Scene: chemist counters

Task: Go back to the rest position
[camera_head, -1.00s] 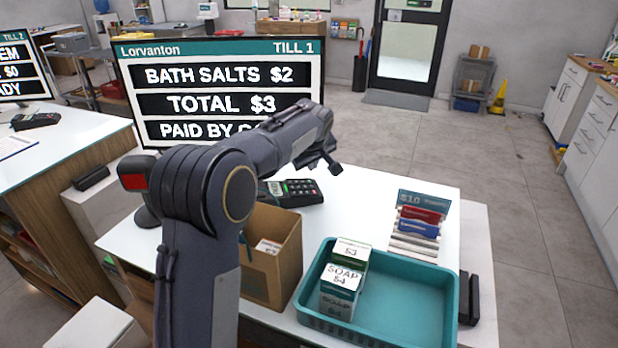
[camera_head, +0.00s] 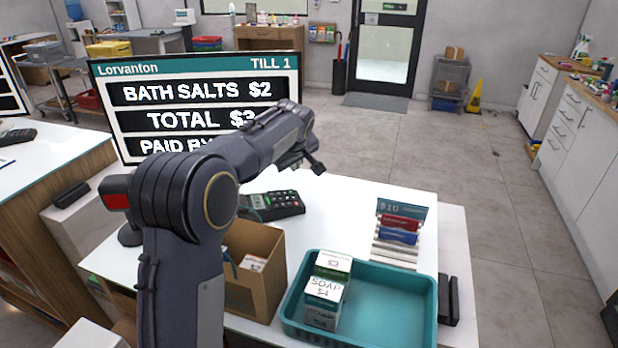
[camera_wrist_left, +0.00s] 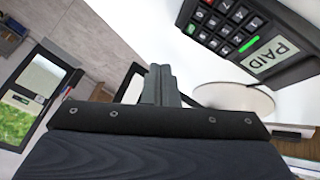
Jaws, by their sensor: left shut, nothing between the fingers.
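My left gripper (camera_head: 312,165) is raised over the white counter (camera_head: 340,205), in front of the till screen and above the card terminal. It also shows in the left wrist view (camera_wrist_left: 160,82), where its fingers are together with nothing between them. The card terminal (camera_head: 272,204) lies on the counter, apart from the gripper, and its display reads PAID in the left wrist view (camera_wrist_left: 272,55). My right gripper is not in view.
The till screen (camera_head: 195,92) stands behind my left arm, which partly covers it. A cardboard box (camera_head: 268,290), a teal basket (camera_head: 425,310) holding soap boxes (camera_head: 325,300), and a card rack (camera_head: 398,235) are on the near counter. Open floor (camera_head: 450,150) lies beyond.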

